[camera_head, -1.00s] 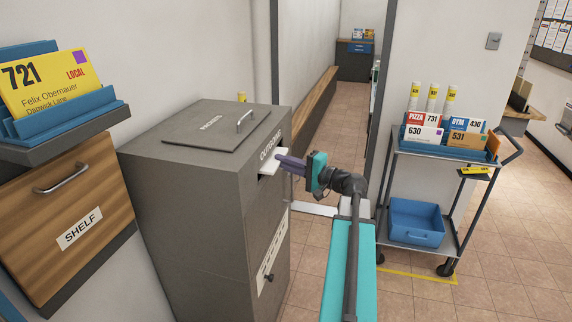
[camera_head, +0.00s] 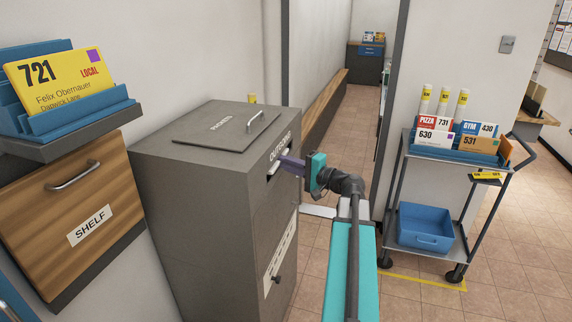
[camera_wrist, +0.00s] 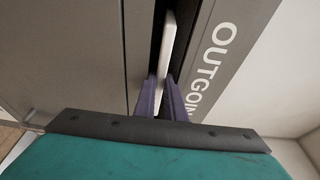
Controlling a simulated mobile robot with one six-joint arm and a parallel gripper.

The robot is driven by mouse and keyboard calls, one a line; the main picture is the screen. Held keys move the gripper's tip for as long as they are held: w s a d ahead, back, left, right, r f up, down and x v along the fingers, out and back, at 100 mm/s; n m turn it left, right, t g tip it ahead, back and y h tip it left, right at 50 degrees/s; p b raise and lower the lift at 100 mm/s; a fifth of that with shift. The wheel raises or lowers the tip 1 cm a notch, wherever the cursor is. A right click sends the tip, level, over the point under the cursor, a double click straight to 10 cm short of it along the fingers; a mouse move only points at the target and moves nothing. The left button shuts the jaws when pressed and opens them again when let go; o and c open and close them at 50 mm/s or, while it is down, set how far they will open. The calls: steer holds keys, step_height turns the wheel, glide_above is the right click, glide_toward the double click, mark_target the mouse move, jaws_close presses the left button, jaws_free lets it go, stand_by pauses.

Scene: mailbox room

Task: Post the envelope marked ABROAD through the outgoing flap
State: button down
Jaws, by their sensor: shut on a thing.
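My gripper (camera_head: 286,163) is at the slot under the OUTGOING label on the grey cabinet (camera_head: 198,215). In the wrist view its two purple fingers (camera_wrist: 160,95) are shut on a thin white envelope (camera_wrist: 167,50). The envelope stands edge-on to the wrist camera and reaches into the dark outgoing slot (camera_wrist: 155,45). In the head view only a small white part of the envelope (camera_head: 273,167) shows between slot and fingers. Its marking cannot be read.
A yellow 721 LOCAL envelope (camera_head: 60,82) stands in a blue holder at the left. A trolley (camera_head: 452,262) with several parcels, tubes and a blue bin (camera_head: 425,225) stands at the right. The cabinet top carries a PRIVATE lid (camera_head: 228,130). A doorway opens behind my arm.

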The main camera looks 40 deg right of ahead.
steer(key=shift+w+a, duration=0.15)
steer(key=shift+w, duration=0.05)
steer(key=c, duration=1.7)
jaws_free()
steer(key=shift+c, duration=0.2)
steer(key=s+d+b, duration=0.1)
steer(key=s+d, duration=0.3)
steer(key=s, duration=0.3)
steer(key=shift+s+d, duration=0.25)
steer(key=shift+d, duration=0.15)
